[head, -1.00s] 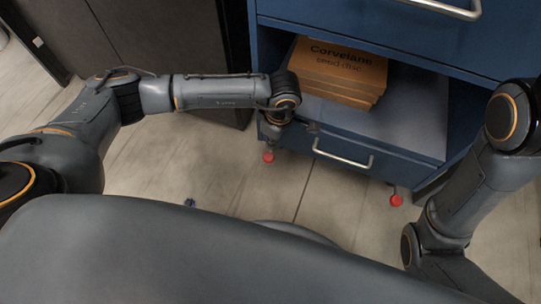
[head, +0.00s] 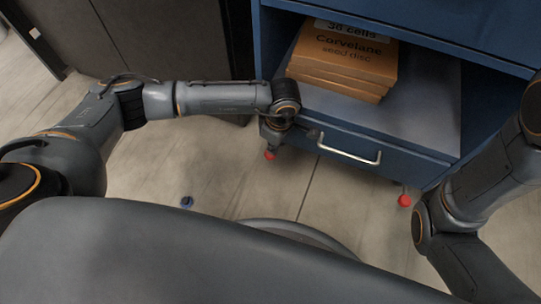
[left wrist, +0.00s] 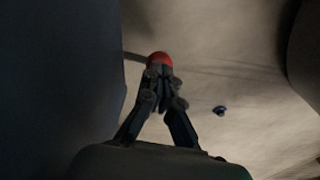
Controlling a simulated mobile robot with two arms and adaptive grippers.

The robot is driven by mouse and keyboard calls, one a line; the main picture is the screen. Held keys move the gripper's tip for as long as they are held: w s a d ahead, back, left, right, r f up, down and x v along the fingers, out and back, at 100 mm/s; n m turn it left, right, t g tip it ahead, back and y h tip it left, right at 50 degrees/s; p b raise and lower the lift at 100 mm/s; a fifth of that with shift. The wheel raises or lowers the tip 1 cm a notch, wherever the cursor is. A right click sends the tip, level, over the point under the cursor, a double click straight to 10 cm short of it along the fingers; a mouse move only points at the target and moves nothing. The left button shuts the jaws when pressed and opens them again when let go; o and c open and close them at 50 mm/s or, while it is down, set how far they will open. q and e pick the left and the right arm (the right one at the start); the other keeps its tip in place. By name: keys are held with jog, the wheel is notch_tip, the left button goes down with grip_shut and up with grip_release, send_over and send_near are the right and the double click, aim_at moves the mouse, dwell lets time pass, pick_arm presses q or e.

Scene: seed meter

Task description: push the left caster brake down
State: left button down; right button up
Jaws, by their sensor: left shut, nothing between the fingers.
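The left caster brake is a small red piece (head: 270,155) under the front left corner of the blue cabinet (head: 400,160). In the left wrist view the red brake (left wrist: 160,58) shows just beyond my fingertips. My left gripper (left wrist: 160,78) is shut and empty, pointing at the brake; I cannot tell whether it touches. In the head view my left wrist hangs just above the brake and mostly hides the fingers. The right caster brake (head: 405,200) is a similar red piece under the cabinet's front right. My right gripper is out of view.
A silver handle (head: 349,149) crosses the low drawer front above the casters. Orange seed disc boxes (head: 345,60) sit on the open shelf. A small blue object (head: 187,202) lies on the floor. A dark cabinet (head: 150,40) stands at the back left. The floor in front is mostly clear.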

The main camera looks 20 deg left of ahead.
aim_at(273, 157)
pick_arm(q)
jog(key=shift+f, duration=0.6)
notch_tip(273, 157, down, 4)
jog(key=b, duration=0.3)
jog(key=shift+a+f+b, duration=0.1)
jog(key=shift+f+b, duration=0.15)
jog(key=shift+b, duration=0.1)
jog(key=shift+r, duration=0.1)
